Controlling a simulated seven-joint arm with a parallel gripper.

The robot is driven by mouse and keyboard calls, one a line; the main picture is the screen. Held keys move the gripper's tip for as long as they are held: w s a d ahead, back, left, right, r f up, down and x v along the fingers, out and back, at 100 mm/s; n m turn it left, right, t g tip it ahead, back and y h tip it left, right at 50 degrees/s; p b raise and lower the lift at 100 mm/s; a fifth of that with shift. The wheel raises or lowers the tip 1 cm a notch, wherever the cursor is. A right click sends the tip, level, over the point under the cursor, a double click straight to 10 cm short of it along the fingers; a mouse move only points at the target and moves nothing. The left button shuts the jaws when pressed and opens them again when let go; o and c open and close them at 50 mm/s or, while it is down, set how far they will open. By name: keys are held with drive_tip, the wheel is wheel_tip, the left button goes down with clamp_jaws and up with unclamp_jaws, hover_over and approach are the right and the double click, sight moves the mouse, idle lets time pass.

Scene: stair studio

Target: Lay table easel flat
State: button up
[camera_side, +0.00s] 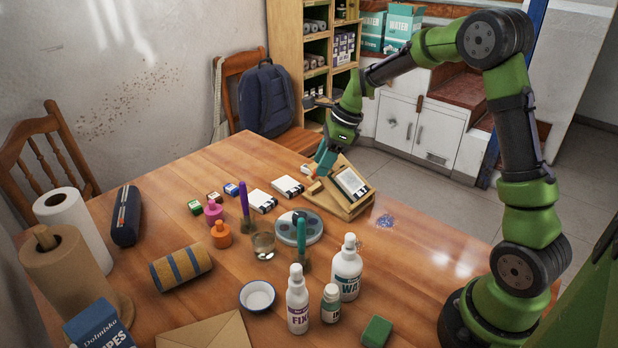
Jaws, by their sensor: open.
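The table easel (343,205) is a small wooden frame near the far right edge of the table. It stands tilted up, with a dark-edged white panel (351,183) leaning on its sloped face. My gripper (322,165) is open at the upper left edge of the easel, pointing down. Its fingers overlap the easel's top in this view, and I cannot tell whether they touch it. The back of the easel is partly hidden by my gripper.
White boxes (288,187), a round palette (299,227), a glass (263,246) and upright brushes stand left of the easel. White bottles (346,268) stand nearer the front. The table right of the easel is mostly clear. A chair (296,139) with a backpack stands behind.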

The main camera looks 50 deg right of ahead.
drive_tip(key=shift+x, duration=0.85)
drive_tip(key=shift+c, duration=0.3)
clamp_jaws()
